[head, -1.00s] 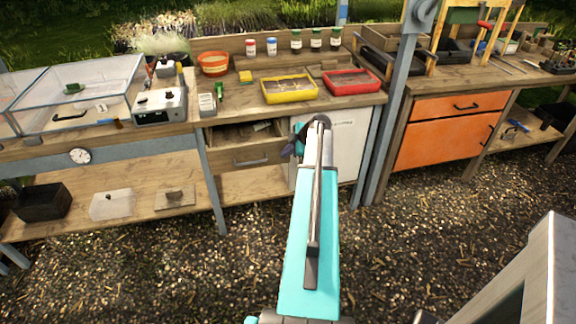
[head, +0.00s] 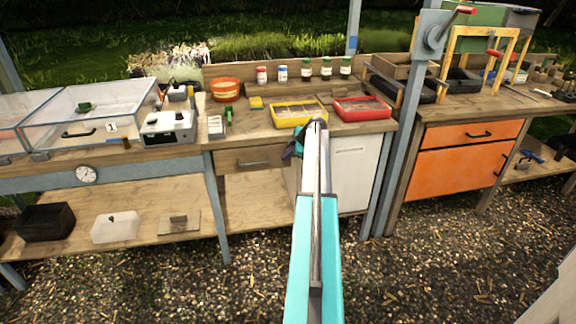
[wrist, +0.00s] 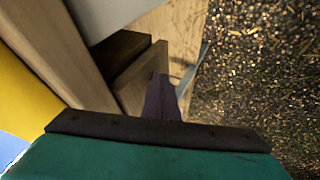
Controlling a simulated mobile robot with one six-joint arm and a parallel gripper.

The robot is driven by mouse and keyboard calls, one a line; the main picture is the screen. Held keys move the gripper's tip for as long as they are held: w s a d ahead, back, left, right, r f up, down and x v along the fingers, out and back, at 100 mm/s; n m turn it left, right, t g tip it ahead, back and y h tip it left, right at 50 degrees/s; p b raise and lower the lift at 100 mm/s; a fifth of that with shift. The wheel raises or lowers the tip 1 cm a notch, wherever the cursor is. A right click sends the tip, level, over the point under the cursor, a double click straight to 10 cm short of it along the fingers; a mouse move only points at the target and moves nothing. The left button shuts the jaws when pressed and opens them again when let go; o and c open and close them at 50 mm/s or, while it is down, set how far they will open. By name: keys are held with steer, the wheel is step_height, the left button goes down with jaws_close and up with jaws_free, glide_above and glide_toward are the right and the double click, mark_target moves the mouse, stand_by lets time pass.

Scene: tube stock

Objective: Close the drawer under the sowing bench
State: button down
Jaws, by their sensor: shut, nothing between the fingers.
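The drawer (head: 232,160) under the sowing bench (head: 243,125) has a plain wooden front with a grey bar handle. In the head view its front sits close beneath the benchtop and no inside shows. I cannot tell whether a small gap is left. In the wrist view the drawer front (wrist: 139,78) stands just beyond my fingers, with a dark wooden part beside it. My gripper (wrist: 163,95) is shut and empty, its fingertips close to the front; contact is unclear. In the head view my gripper (head: 293,148) is by the drawer's right end, partly hidden by my arm.
A white cabinet door (head: 352,175) is right of the drawer. Yellow (head: 299,114) and red (head: 362,109) trays stand on the benchtop above. A grey post (head: 403,140) rises further right. The gravel (head: 250,275) in front is clear.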

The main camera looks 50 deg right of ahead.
steer(key=shift+w+d+r, duration=0.15)
steer(key=shift+w+d, duration=0.5)
steer(key=shift+w, duration=0.1)
steer(key=shift+w, duration=0.1)
steer(key=shift+a, duration=0.1)
steer(key=s+a+r+b, duration=0.2)
steer(key=s+a+r, duration=0.1)
steer(key=s+r, duration=0.4)
steer(key=s, duration=0.2)
steer(key=shift+s+r, duration=0.35)
steer(key=shift+s, duration=0.05)
steer(key=shift+w, duration=0.1)
stand_by(0.4)
